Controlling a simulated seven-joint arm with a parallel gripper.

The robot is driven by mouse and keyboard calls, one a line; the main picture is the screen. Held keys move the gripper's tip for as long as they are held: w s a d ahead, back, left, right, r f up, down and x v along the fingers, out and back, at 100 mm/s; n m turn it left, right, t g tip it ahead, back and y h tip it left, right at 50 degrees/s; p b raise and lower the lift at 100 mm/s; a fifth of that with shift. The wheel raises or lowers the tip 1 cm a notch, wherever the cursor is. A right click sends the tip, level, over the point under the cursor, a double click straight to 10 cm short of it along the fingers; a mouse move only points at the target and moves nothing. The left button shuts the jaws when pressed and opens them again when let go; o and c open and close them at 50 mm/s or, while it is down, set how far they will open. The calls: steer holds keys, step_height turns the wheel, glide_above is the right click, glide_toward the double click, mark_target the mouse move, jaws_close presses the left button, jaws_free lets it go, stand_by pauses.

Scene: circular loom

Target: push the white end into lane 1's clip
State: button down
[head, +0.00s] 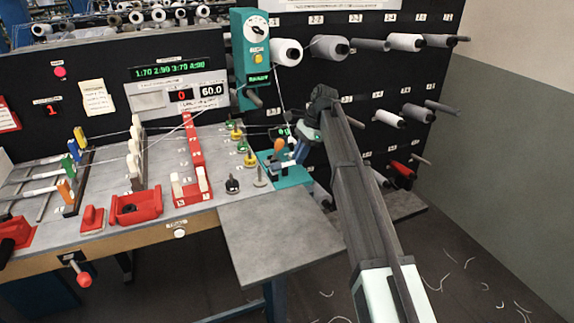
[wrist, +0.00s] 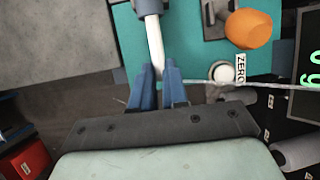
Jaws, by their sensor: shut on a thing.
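My gripper (wrist: 160,75) has blue fingers, closed together over the teal plate (wrist: 190,50). A white rod-like piece (wrist: 153,40) comes down between the fingertips; I take it as the white end. A thin white thread (wrist: 285,86) runs from beside the right finger to the right. In the head view my gripper (head: 298,150) is at the teal station (head: 292,178), right of the bench. I cannot read which clip is lane 1's.
An orange knob (wrist: 248,28) and a round white button (wrist: 222,72) beside a ZERO label are right of my fingers. Yellow-based posts (head: 249,159) stand left of the station. Spools on a black rack (head: 330,47) are behind. The grey side shelf (head: 280,240) is clear.

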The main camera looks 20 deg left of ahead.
steer(key=shift+w+d, duration=0.5)
stand_by(0.5)
steer(key=w+d, duration=0.2)
steer(key=shift+w+d+r, duration=0.1)
steer(key=shift+w+d, duration=0.25)
steer(key=s+a+r+t+y, duration=0.1)
steer(key=s+a, duration=0.1)
steer(key=a, duration=0.4)
steer(key=s+a+r+t+y, duration=0.1)
steer(key=s+a, duration=0.2)
steer(key=a, duration=0.3)
steer(key=s+a+r+n+t+y, duration=0.1)
steer(key=s+a+y, duration=0.1)
steer(key=a, duration=0.5)
steer(key=shift+s+t, duration=0.15)
steer(key=shift+t, duration=0.25)
steer(key=shift+s+a+f, duration=0.25)
steer(key=shift+s+a, duration=0.2)
steer(key=shift+a, duration=0.25)
steer(key=shift+s, duration=0.1)
steer(key=shift+s+a, duration=1)
steer(key=shift+a, duration=0.1)
